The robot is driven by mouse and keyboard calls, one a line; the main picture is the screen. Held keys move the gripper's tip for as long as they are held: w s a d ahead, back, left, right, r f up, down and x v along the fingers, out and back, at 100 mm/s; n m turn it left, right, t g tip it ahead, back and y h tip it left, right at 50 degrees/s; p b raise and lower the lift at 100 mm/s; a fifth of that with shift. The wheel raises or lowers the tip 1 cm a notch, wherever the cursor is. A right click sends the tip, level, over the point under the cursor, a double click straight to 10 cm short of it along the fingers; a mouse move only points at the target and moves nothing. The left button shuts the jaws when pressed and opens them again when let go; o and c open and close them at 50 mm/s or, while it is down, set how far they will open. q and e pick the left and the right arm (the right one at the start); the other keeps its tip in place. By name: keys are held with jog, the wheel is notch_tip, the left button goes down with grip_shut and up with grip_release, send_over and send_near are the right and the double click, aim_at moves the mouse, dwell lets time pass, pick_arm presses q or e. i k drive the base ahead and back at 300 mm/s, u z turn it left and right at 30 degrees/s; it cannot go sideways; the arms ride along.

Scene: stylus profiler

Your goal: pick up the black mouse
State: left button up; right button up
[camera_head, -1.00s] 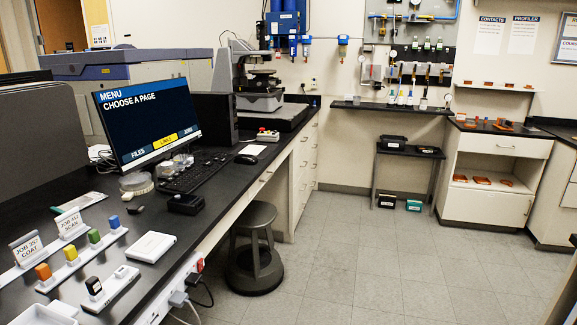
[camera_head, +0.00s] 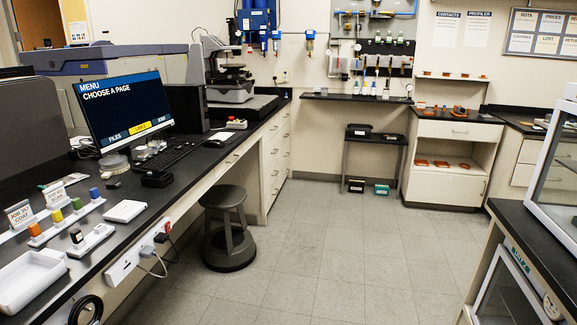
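Neither of my grippers is in view.
A monitor (camera_head: 123,104) stands behind the keyboard. A small black box (camera_head: 157,179) and a white box (camera_head: 125,211) lie nearer on the bench. A dark stool (camera_head: 229,232) stands at the bench's front. The floor (camera_head: 325,240) is open between it and a right-hand bench with a glass-fronted case (camera_head: 558,180).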

aim_at(218, 143)
jog(key=z, duration=0.3)
jog(key=i, duration=2.2)
jog(key=u, duration=0.55)
jog(key=i, duration=1.65)
jog(key=u, duration=1.85)
jog(key=i, duration=0.65)
jog(key=u, duration=0.4)
